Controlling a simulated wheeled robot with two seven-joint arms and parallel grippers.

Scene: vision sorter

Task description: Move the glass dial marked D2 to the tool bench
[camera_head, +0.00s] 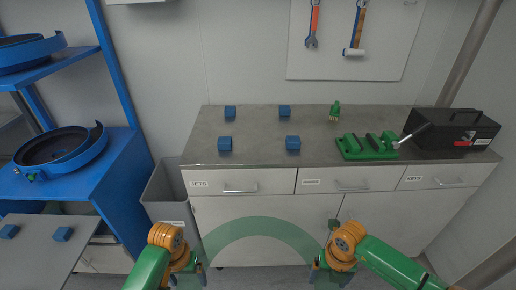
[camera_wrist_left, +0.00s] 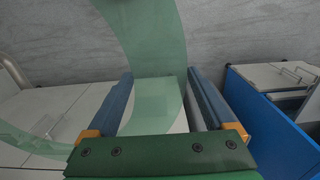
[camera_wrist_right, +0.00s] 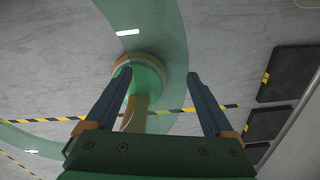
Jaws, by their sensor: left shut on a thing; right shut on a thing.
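The glass dial (camera_head: 260,225) is a large, see-through green arc. It is held in front of the drawers, below the level of the bench top. My left gripper (camera_head: 187,277) is shut on its left end, and the dial (camera_wrist_left: 150,50) runs between the fingers in the left wrist view. My right gripper (camera_head: 331,274) is shut on its right end, and the dial (camera_wrist_right: 172,50) also shows in the right wrist view. I cannot read a D2 mark. The grey-topped bench (camera_head: 255,135) with drawers stands straight ahead, beyond the dial.
Blue cubes (camera_head: 225,144) (camera_head: 293,143), a green vise (camera_head: 367,147), a small green object (camera_head: 335,111) and a black toolbox (camera_head: 455,131) stand on the bench. A grey bin (camera_head: 168,190) and blue shelving (camera_head: 115,165) are at left.

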